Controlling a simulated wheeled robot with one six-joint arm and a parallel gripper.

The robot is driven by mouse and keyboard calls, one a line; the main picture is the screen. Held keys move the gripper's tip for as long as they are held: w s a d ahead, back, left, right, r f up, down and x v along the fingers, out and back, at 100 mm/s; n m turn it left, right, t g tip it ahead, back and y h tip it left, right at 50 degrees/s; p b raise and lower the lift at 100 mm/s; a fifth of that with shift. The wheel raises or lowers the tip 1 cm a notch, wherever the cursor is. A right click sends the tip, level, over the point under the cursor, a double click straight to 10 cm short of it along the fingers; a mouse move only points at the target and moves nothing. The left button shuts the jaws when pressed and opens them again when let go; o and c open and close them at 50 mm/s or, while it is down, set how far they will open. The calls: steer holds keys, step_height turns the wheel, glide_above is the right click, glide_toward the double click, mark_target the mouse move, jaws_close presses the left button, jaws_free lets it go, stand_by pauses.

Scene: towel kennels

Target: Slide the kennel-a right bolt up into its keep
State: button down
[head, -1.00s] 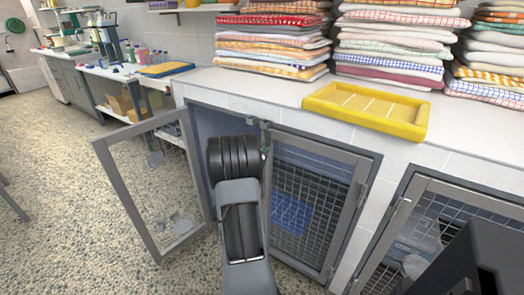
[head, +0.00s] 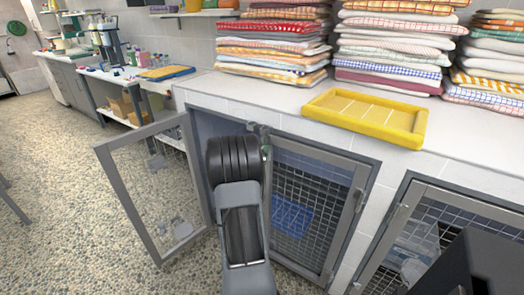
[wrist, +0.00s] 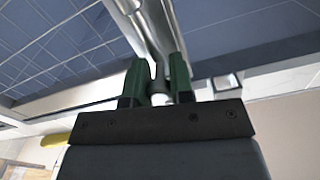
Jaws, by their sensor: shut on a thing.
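The kennel's right mesh door (head: 317,215) is shut, and its left door (head: 125,190) stands swung open. The right bolt runs along the right door's inner edge. In the wrist view its grey rod (wrist: 150,28) lies along a metal frame edge, and its small knob (wrist: 159,98) sits between my green fingers. My gripper (wrist: 157,78) is shut on that knob. In the head view my arm hides most of the bolt; grey hardware (head: 264,132) shows at the door's top corner. I cannot tell whether the bolt's tip is in its keep.
A yellow tray (head: 368,117) and stacks of folded towels (head: 270,40) lie on the white counter above the kennels. Another mesh kennel door (head: 440,235) is at the right.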

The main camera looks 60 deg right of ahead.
steer(key=c, duration=1)
jaws_free()
steer(key=shift+r, duration=0.15)
steer(key=a, duration=1.3)
steer(key=shift+a+p, duration=0.3)
steer(key=shift+a, duration=0.1)
